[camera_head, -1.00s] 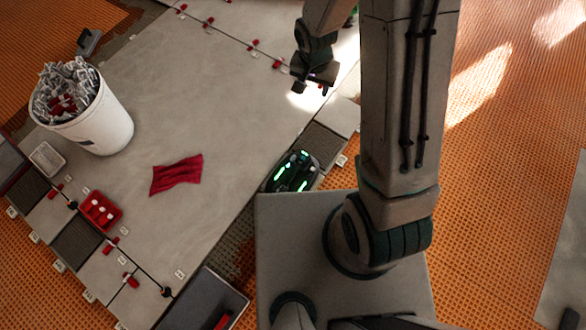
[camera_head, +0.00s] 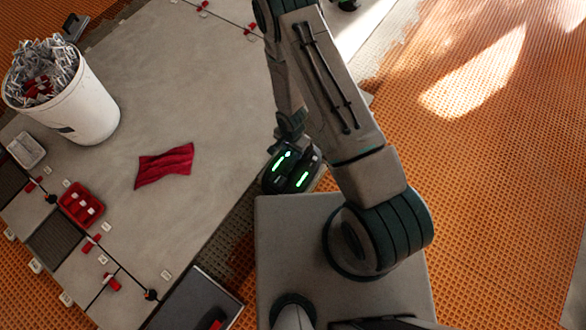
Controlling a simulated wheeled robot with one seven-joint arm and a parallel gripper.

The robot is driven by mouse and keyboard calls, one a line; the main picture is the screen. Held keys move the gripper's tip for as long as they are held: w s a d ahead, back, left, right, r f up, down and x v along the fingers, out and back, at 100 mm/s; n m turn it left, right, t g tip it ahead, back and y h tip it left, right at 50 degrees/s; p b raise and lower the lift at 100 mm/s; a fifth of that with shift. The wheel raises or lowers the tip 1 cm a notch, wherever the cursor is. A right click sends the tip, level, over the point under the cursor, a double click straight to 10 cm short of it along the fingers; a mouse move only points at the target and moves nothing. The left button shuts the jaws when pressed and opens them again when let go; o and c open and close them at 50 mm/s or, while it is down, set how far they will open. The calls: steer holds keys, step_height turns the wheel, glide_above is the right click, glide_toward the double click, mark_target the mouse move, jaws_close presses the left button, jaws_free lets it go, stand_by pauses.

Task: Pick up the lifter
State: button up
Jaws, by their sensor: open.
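A black device with bright green strips (camera_head: 291,170) lies low in the middle of the head view, close to the front edge of my base. I cannot tell for sure whether it is the lifter. My gripper (camera_head: 290,136) hangs at the device's upper edge in the picture, open and with nothing seen between its fingers. The fingers are small and dark against the device, and whether they touch it cannot be told. A dark object with some green (camera_head: 346,4) is cut off by the top edge.
A white bucket of clips (camera_head: 85,112), a red cloth (camera_head: 164,166) and a red tray (camera_head: 82,205) stand left on grey tiles (camera_head: 215,110). A dark case (camera_head: 190,300) lies at the lower left. Orange matting (camera_head: 490,150) to the right is clear.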

mark_target(293, 160)
step_height(293, 160, down, 5)
steer(key=shift+r+b, duration=0.1)
steer(key=shift+b, duration=0.5)
steer(key=shift+w+d+f+b, duration=0.15)
steer(key=shift+f+b, duration=0.5)
steer(key=shift+f, duration=0.65)
steer(key=shift+s+d+f+b, duration=0.1)
steer(key=shift+f+b, duration=0.55)
steer(key=shift+f, duration=0.65)
steer(key=shift+f+b, duration=0.25)
steer(key=shift+b, duration=0.05)
steer(key=shift+w, duration=0.1)
jaws_close()
